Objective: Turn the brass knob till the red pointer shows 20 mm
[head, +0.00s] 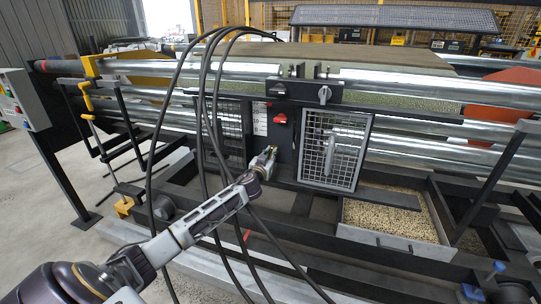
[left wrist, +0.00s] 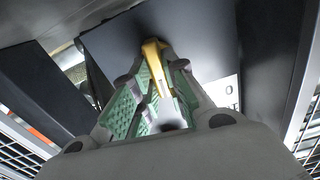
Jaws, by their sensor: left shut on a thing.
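My left gripper (head: 266,158) reaches in from the lower left to the dark panel in the middle of the machine. In the left wrist view its green-padded fingers (left wrist: 154,100) are shut on the brass knob (left wrist: 156,66), a yellow bar-like part in front of a dark plate. In the head view the fingers mostly hide the knob. A white scale plate (head: 261,118) is on the panel above the gripper. Its marks and the red pointer are too small to read. A white plate also shows at the right in the left wrist view (left wrist: 226,93). My right gripper is out of view.
Black cables hang across the head view in front of the panel. A red switch (head: 281,118) and a mesh door (head: 334,150) with a grey handle are right of the scale. A tray of pellets (head: 385,238) lies lower right. Steel rollers (head: 420,87) run above.

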